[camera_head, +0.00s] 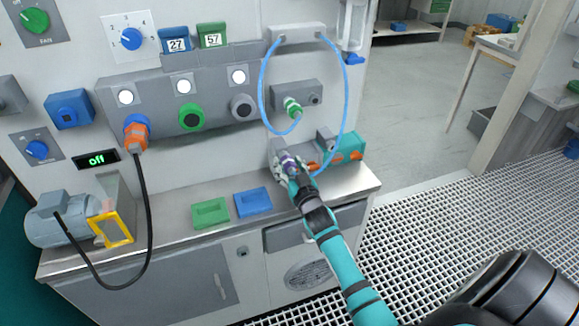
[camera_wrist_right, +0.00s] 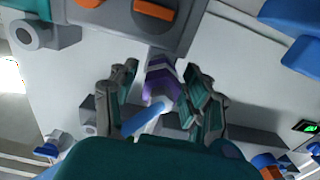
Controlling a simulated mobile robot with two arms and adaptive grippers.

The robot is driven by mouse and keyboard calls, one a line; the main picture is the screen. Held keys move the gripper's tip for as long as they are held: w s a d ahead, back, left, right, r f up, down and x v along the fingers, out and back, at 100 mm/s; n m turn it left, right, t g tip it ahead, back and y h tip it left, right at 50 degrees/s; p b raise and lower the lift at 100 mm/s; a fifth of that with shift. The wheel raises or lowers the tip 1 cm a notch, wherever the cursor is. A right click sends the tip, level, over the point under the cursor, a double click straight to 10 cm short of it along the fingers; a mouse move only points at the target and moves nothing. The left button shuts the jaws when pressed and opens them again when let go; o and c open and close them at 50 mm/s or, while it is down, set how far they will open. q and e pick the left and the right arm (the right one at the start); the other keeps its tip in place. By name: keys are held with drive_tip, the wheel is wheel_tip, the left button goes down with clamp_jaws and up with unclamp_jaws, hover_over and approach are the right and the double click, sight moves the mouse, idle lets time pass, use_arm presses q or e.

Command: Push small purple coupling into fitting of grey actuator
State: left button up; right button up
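My right gripper (camera_head: 286,164) reaches to the grey actuator block (camera_head: 278,146) at the wall, right of the middle of the bench. The small purple coupling (camera_head: 289,160) shows between its fingers, with a blue hose leading from it. In the right wrist view the purple coupling (camera_wrist_right: 162,80) lies between the two fingers of my right gripper (camera_wrist_right: 160,85), its blue hose end (camera_wrist_right: 143,118) towards me. The fingers look spread, with narrow gaps beside the coupling. The coupling points at the grey actuator body (camera_wrist_right: 115,22); whether it sits in the fitting is hidden. My left gripper is not in view.
A teal unit with orange parts (camera_head: 348,147) stands right of the gripper. An orange plug (camera_head: 136,135) has a black cable.

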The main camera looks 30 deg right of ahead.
drive_tip(key=shift+o, duration=0.7)
drive_tip(key=v, duration=1.2)
